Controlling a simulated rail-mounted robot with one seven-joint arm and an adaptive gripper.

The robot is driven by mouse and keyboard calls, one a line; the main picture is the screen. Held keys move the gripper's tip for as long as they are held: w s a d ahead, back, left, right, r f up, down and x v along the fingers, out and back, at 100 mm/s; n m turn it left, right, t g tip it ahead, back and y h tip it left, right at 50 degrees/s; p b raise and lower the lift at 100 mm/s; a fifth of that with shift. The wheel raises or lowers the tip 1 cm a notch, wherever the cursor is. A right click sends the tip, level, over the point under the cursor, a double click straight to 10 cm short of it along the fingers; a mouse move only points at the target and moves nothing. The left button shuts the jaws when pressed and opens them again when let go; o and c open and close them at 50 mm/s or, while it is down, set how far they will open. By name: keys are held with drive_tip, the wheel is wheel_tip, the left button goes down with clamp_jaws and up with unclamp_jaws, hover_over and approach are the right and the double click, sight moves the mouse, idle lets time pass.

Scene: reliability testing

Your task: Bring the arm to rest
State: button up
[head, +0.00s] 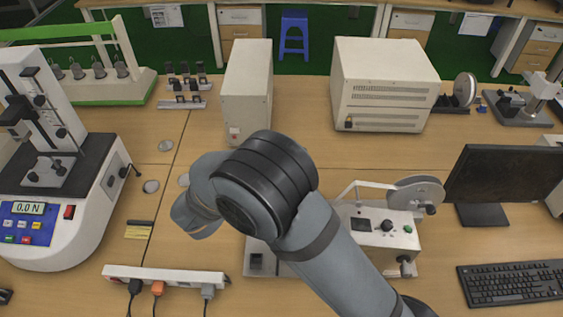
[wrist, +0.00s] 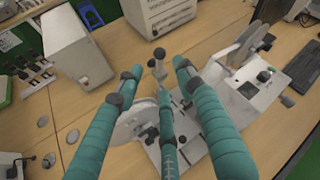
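My arm (head: 335,255) reaches up from the bottom of the head view and bends at a dark joint above the bench. Its wrist end lies behind that joint, so the gripper does not show there. In the wrist view my gripper (wrist: 160,78) has three teal fingers spread apart, with no object held between them. It is above a grey-white testing machine with a round disc (wrist: 135,122). A small upright post of that machine shows between the fingertips, apparently beyond them. The same machine (head: 385,232) is partly hidden by my arm in the head view.
The wooden bench (head: 310,110) carries two beige boxes (head: 385,85) (head: 247,95) at the back. A force tester (head: 55,170) stands left, a power strip (head: 165,277) in front. A monitor (head: 505,178) and keyboard (head: 513,282) are right. Bench left of centre is fairly clear.

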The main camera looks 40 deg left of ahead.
drive_tip(key=shift+w, duration=0.1)
drive_tip(key=x, duration=1.1)
drive_tip(key=shift+a+f, duration=0.1)
